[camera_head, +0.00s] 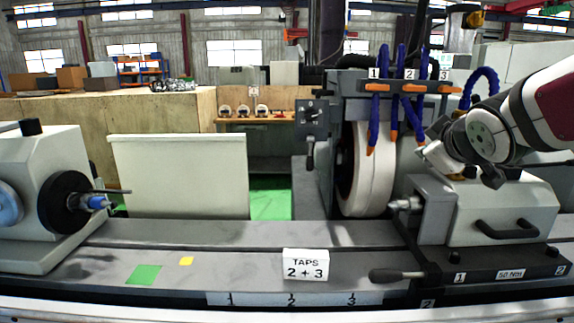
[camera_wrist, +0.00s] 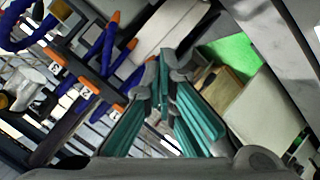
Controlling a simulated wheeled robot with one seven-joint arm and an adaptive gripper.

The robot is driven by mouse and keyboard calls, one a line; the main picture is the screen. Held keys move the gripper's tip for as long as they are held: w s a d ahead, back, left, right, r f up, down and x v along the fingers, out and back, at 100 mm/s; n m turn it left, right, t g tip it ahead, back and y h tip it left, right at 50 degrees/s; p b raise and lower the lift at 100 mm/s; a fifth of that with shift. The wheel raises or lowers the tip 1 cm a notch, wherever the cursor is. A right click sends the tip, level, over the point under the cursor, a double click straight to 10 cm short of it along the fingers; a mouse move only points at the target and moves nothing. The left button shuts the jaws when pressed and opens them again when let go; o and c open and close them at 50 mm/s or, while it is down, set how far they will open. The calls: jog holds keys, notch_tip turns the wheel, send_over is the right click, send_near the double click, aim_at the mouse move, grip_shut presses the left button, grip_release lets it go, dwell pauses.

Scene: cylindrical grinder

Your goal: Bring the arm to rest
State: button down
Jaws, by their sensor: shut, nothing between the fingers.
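My arm reaches in from the right in the head view, above the right-hand grey machine block (camera_head: 503,212). My gripper (camera_head: 424,150) is at its end, just right of the grinding wheel (camera_head: 366,175) and below the blue coolant hoses (camera_head: 383,70). In the wrist view, the teal fingers of my gripper (camera_wrist: 163,85) are together and hold nothing. The hoses show left of the fingers in the wrist view (camera_wrist: 104,48). Whether my gripper touches any hose or the block cannot be told.
Orange tap levers (camera_head: 408,87) under labels 1, 2 and 3 sit on the bar above the wheel. A "TAPS 2 + 3" card (camera_head: 305,264) stands on the machine bed (camera_head: 215,262). The left block (camera_head: 45,190) is far from my arm. Space above the middle bed is clear.

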jog(key=s+a+f+m+g, duration=0.2)
jog(key=s+f, duration=0.2)
jog(key=s, duration=0.5)
jog(key=s+a+f+m+g+y, duration=0.1)
jog(key=s+a+f+m+g, duration=0.1)
jog(key=s, duration=0.7)
jog(key=s+a+f+m+g+y, duration=0.1)
jog(key=s+a+f+m+g, duration=0.2)
jog(key=s, duration=0.7)
notch_tip(320, 180, down, 3)
jog(key=shift+a+r+g, duration=0.2)
jog(key=shift+a+g, duration=0.2)
jog(key=shift+a, duration=0.3)
